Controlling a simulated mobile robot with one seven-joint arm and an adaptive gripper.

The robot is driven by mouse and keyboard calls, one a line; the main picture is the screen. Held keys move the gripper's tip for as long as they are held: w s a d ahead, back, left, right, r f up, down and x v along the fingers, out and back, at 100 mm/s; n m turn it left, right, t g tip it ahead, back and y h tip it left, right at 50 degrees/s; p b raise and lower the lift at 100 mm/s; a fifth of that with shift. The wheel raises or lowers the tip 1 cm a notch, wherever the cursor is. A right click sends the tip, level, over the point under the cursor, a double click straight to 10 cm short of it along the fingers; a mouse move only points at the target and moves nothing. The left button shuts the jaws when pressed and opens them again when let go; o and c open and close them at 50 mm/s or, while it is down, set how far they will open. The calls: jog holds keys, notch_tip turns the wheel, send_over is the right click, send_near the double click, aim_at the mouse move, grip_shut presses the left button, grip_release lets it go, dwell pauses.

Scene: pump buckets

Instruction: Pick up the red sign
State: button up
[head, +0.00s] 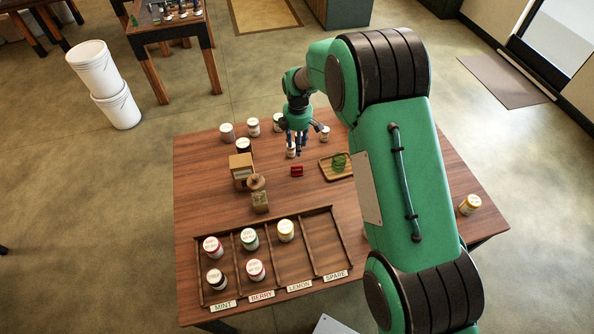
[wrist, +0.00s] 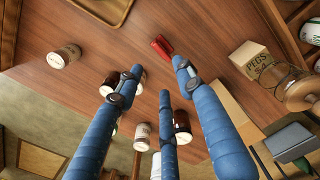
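The red sign (head: 297,171) is a small red piece lying on the wooden table, left of a small wooden tray (head: 327,170). It also shows in the wrist view (wrist: 162,48), just past my fingertips. My gripper (head: 299,150) is above the table, a little behind the sign in the head view. In the wrist view its three blue fingers (wrist: 158,80) are spread apart with nothing between them. The fingers are apart from the sign.
The tray holds a green item (head: 339,162). A box marked PEGS (head: 241,170) and a wooden-topped jar (head: 260,201) stand left of the sign. Several jars stand behind. A labelled rack (head: 319,243) with jars fills the near side. A yellow-lidded jar (head: 470,204) is at the right edge.

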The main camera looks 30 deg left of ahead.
send_over(297, 169)
jog(key=f, duration=0.5)
jog(key=w+f, duration=0.1)
jog(key=f, duration=0.2)
jog(key=shift+a+f, duration=0.1)
jog(key=shift+a, duration=0.05)
jog(key=shift+f, duration=0.1)
jog(key=shift+s+a+f, duration=0.1)
jog(key=shift+a+f, duration=0.05)
jog(key=shift+f, duration=2.35)
jog(key=shift+c, duration=0.5)
grip_shut()
